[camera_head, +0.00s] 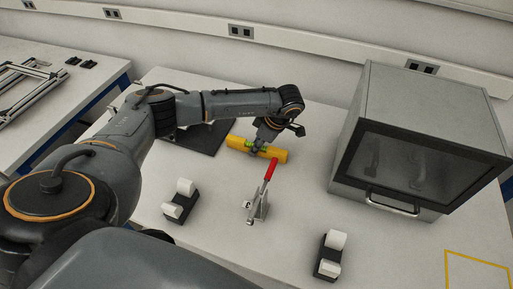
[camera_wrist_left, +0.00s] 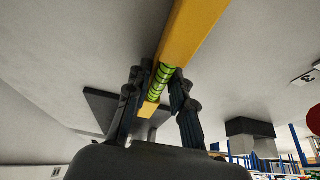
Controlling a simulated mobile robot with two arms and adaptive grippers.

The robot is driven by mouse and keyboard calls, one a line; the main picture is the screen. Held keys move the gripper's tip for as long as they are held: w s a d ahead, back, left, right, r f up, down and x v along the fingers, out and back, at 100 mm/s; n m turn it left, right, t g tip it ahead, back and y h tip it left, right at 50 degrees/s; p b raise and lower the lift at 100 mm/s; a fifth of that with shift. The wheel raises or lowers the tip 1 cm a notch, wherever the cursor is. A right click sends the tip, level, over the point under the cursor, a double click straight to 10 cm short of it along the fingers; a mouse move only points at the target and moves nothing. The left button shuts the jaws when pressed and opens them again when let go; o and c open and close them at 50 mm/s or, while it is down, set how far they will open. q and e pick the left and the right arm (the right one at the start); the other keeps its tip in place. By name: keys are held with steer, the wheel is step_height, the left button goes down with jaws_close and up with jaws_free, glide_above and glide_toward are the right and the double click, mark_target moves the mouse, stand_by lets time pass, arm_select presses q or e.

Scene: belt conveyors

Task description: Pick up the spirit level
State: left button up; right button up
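The yellow spirit level (camera_head: 272,154) with a green vial section lies at the middle of the table in the head view. My left gripper (camera_head: 257,148) comes down on it from above, near its middle. In the left wrist view the spirit level (camera_wrist_left: 192,32) runs between the fingers of my left gripper (camera_wrist_left: 161,80). A finger closes against each long side, around the green part. I cannot tell whether the level is clear of the table. My right gripper is not in view.
A red-handled clamp (camera_head: 258,201) stands just in front of the level. A grey cabinet (camera_head: 430,112) with a dark glass door is at the right.

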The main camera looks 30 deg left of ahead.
arm_select(q)
jaws_close()
steer(key=shift+r, duration=0.1)
